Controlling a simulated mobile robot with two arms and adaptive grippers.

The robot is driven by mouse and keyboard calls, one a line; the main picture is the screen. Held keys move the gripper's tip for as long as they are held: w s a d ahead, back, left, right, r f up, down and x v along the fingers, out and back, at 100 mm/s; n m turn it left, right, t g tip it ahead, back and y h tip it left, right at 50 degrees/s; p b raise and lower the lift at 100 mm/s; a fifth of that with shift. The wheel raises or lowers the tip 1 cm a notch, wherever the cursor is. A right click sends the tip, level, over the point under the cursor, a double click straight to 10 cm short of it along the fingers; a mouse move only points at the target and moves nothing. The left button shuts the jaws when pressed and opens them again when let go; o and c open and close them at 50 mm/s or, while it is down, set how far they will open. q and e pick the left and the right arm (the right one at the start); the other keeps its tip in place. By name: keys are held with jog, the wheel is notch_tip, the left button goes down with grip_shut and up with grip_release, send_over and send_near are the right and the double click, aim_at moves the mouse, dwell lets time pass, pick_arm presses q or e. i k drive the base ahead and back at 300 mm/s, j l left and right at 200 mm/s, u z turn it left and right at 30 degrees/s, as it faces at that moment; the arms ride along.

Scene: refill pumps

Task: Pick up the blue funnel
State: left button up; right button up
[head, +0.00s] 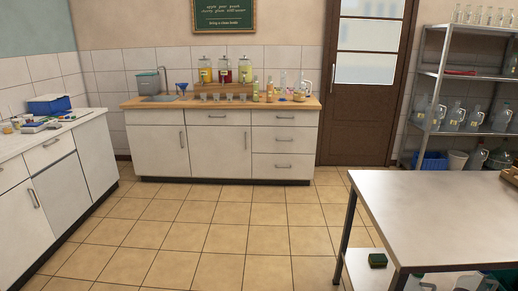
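The blue funnel (182,86) is small and far off in the head view. It is on the left part of the wooden counter top (135,103) against the back wall, just right of a grey container (148,83). It is too small to tell whether it stands on the wood or in a holder. Neither of my grippers shows in the head view.
Large dispenser jars (205,71) stand behind the funnel's right, with several cups in front. Tiled floor (205,235) lies open before the counter. A white side counter (60,140) is at left; a metal table (440,195) and shelf rack (470,75) are at right.

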aim_at(182, 86)
jog(key=i, duration=3.3)
jog(key=i+j+z, duration=0.1)
jog(key=i, duration=1.55)
